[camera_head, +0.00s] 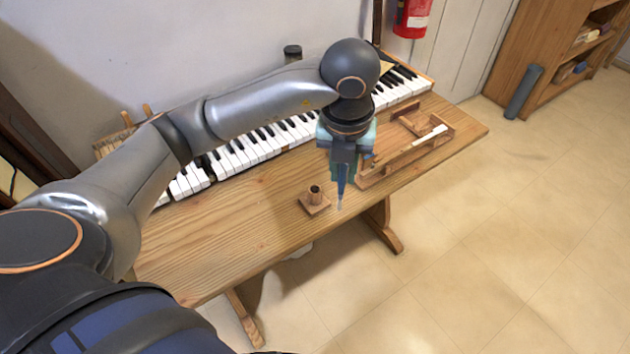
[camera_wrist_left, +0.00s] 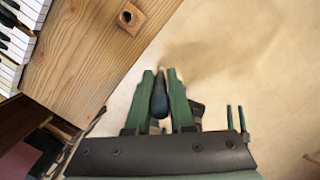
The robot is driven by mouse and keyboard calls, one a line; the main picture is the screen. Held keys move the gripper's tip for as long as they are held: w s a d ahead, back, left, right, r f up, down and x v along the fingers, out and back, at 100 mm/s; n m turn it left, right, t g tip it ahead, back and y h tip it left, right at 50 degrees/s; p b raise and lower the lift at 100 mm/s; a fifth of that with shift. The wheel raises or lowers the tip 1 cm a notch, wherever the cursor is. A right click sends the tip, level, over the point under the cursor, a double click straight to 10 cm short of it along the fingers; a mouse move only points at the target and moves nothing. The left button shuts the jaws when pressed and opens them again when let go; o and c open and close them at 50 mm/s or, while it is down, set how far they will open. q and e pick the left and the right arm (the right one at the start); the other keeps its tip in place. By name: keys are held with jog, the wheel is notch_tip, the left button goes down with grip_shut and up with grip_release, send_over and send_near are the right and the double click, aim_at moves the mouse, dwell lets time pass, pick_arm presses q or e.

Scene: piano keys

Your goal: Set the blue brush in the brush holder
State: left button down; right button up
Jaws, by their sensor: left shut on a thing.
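The blue brush (camera_head: 341,188) hangs upright, pale tip down, below my left gripper (camera_head: 343,172) in the head view. In the left wrist view the dark blue brush (camera_wrist_left: 159,102) sits between the green fingers of my left gripper (camera_wrist_left: 160,82), which are shut on it. My right gripper is not in view.
The wooden table (camera_head: 235,235) has bare room left of the holder. A piano keyboard (camera_head: 265,143) runs along its back. A wooden tray (camera_head: 378,178) with a pale-ended stick (camera_head: 424,137) lies to the right. Open floor (camera_head: 480,240) lies beyond the front edge.

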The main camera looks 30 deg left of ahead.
pick_arm(q)
jog(key=w+a+f, duration=0.6)
jog(key=a+f, duration=0.4)
jog(key=f, duration=0.2)
jog(key=shift+w+f, duration=0.15)
jog(key=shift+w, duration=0.15)
jog(key=shift+f, duration=0.1)
jog(key=shift+a+f, duration=0.1)
jog(key=shift+f, duration=0.4)
jog(key=c, duration=0.8)
grip_release()
jog(key=shift+r, duration=0.1)
